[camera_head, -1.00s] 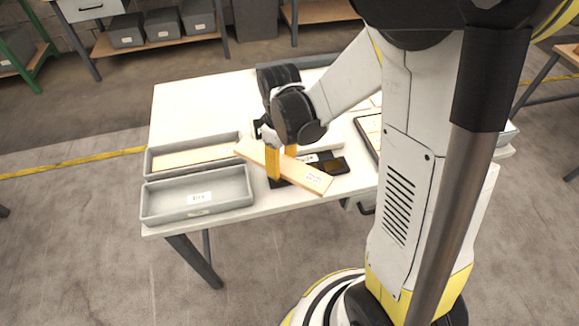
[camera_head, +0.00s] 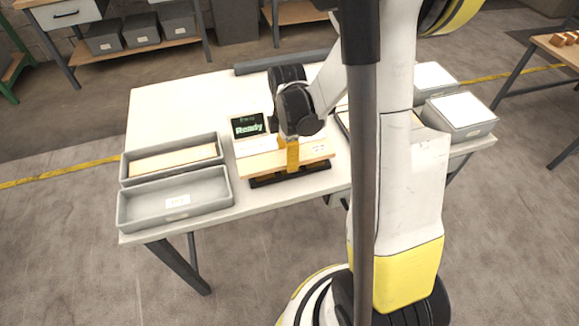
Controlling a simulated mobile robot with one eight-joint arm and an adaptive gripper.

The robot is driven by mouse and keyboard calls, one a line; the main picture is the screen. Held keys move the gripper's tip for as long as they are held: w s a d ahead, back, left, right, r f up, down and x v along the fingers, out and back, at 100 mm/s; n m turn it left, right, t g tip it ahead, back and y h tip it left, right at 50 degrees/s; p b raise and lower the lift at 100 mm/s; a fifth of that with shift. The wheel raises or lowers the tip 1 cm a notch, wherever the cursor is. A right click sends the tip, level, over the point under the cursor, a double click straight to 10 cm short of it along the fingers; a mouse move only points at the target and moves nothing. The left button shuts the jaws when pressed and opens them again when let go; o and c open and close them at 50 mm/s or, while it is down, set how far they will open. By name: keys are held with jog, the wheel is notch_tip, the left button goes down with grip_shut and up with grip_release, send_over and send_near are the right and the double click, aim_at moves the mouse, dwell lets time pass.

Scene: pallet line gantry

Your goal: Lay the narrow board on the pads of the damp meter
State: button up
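The narrow board (camera_head: 259,162), light wood, is level and lies lengthwise over the dark pads (camera_head: 264,182) of the damp meter. Whether it rests on the pads or hangs just above them I cannot tell. The meter's screen (camera_head: 248,125) stands up behind the board and shows "Ready" in green. My gripper (camera_head: 292,156) points down with yellow fingers at the board, right of its middle. One finger shows against the board's front edge; the other is hidden behind. It looks shut on the board.
Two grey trays lie on the table's left: the rear tray (camera_head: 130,168) holds a light board, the front tray (camera_head: 127,208) is labelled and looks empty. Grey boxes with white tops (camera_head: 462,130) are at the right. The table's back left (camera_head: 180,105) is clear.

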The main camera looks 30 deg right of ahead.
jog(key=shift+w+d+f, duration=0.4)
jog(key=shift+d+f, duration=0.1)
jog(key=shift+d, duration=0.1)
jog(key=shift+f+b, duration=1.05)
jog(key=shift+f, duration=0.85)
jog(key=shift+f, duration=0.2)
jog(key=o, duration=1.2)
jog(key=shift+o, duration=0.2)
jog(key=shift+r, duration=0.15)
